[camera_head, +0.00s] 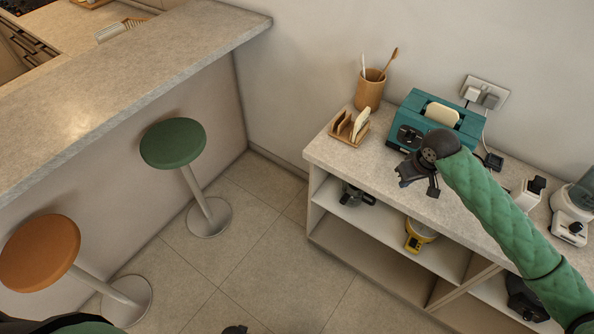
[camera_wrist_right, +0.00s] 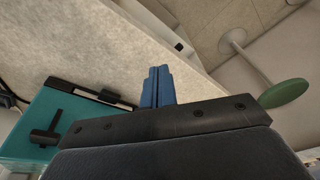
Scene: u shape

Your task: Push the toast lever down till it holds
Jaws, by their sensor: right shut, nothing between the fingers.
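The teal toaster (camera_head: 408,112) stands on the counter against the wall, with a slice of bread (camera_head: 441,114) showing in its top slot. In the right wrist view the toaster's teal side (camera_wrist_right: 75,117) is at the lower left, with a black T-shaped part that looks like the lever (camera_wrist_right: 47,134). My right gripper (camera_head: 404,181) is in front of the toaster, near the counter's front edge. Its blue fingers (camera_wrist_right: 157,86) are shut together and empty, to the right of the lever and apart from it. My arm hides part of the toaster in the head view. My left gripper is not seen.
A wooden rack with bread slices (camera_head: 340,129) and a cup of utensils (camera_head: 370,91) stand left of the toaster. A wall socket (camera_head: 486,91), a white appliance (camera_head: 527,194) and a blender (camera_head: 577,200) are to the right. Shelves lie below the counter (camera_head: 380,178); stools are at left.

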